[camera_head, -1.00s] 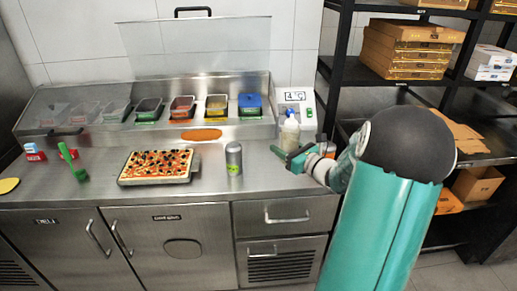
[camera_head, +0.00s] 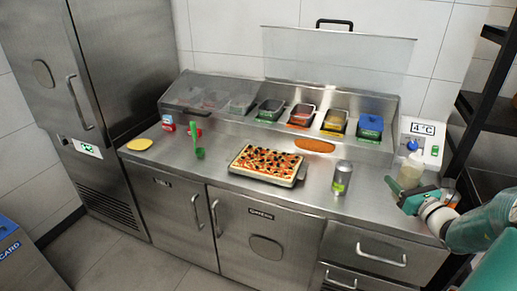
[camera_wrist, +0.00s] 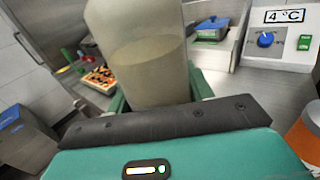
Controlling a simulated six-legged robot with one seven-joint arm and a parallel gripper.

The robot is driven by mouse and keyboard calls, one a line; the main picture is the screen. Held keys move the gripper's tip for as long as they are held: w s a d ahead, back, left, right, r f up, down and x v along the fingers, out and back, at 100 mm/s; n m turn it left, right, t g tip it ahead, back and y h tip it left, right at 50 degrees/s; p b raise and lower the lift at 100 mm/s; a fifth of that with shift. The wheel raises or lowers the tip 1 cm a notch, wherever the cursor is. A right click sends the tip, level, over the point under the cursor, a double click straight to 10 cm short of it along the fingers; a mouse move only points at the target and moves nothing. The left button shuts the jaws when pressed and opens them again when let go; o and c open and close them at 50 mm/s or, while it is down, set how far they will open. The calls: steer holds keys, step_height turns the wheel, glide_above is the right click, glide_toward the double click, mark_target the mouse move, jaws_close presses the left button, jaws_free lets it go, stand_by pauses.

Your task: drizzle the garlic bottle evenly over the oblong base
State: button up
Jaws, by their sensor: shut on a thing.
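The garlic bottle (camera_head: 411,170), translucent with pale liquid and a whitish cap, stands about upright at the right end of the counter. My gripper (camera_head: 408,194) is shut on it; the bottle fills the middle of the wrist view (camera_wrist: 145,65). I cannot tell whether its bottom touches the counter. An orange-brown oblong base (camera_head: 315,146) lies on the counter just in front of the topping rail, left of the bottle and apart from it. Its top looks plain at this distance.
A rectangular topped pizza (camera_head: 266,163) sits on a tray at mid-counter. A grey can (camera_head: 342,178) stands between base and gripper. A green ladle (camera_head: 196,140) and yellow round (camera_head: 139,144) are at left. The temperature display (camera_head: 422,128) is behind the bottle.

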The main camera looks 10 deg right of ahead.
steer(key=w+a+f+n+g+y, duration=0.1)
steer(key=a+f+n+y, duration=0.1)
steer(key=a+f, duration=0.7)
steer(key=w+a+f+n+y, duration=0.1)
steer(key=w+a+f+y, duration=0.3)
steer(key=a, duration=1)
steer(key=s+a+f+n+g+y, duration=0.1)
steer(key=a+f+n, duration=0.1)
steer(key=a+f, duration=0.75)
step_height(320, 180, down, 5)
steer(key=w+a+m+t+h, duration=0.2)
steer(key=m+h, duration=0.4)
steer(key=h, duration=0.2)
steer(key=shift+w+f+h, duration=0.2)
steer(key=shift+h, duration=0.1)
